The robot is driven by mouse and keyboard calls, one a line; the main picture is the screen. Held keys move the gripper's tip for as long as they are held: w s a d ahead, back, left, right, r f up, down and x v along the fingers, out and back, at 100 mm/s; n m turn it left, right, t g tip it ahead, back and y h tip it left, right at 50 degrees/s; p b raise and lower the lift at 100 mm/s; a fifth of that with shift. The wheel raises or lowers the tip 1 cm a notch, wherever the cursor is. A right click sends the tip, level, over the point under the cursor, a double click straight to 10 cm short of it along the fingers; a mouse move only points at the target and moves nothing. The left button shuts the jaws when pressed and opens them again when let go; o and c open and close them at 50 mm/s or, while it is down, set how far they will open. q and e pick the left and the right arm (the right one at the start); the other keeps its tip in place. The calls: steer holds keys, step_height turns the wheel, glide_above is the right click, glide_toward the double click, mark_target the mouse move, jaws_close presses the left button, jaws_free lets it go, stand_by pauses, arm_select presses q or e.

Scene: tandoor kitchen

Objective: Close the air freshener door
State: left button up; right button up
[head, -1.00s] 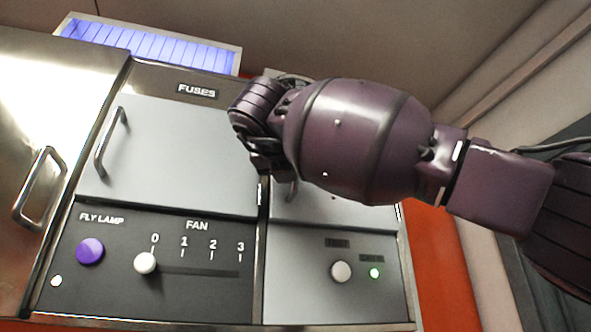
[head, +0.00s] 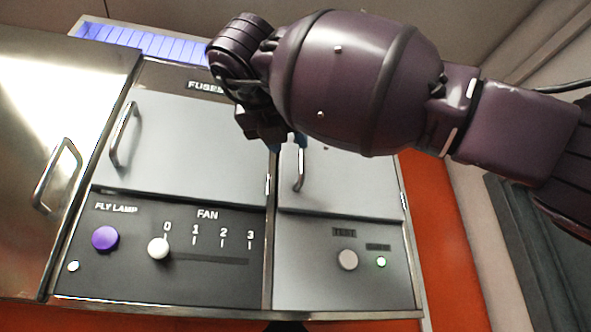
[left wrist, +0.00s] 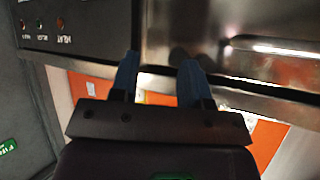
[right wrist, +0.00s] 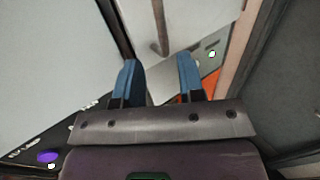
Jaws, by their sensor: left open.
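A grey door (head: 345,185) with a vertical metal handle (head: 299,168) is at the right of the cabinet in the head view. My right arm hides its upper part and any label, so I cannot tell whether it is the air freshener door or fully shut. My right gripper (head: 286,143) is at the handle's upper end. In the right wrist view, its blue fingers (right wrist: 160,80) are apart, with the handle (right wrist: 160,28) beyond, between them. I cannot tell whether they touch it. My left gripper (left wrist: 160,80) is open and empty before a metal surface.
A grey door (head: 185,145) under a FUSES label (head: 204,86) is to the left. A steel door with a handle (head: 57,175) is at far left.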

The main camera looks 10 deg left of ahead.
steer(key=shift+s+a, duration=0.1)
steer(key=shift+s, duration=1.3)
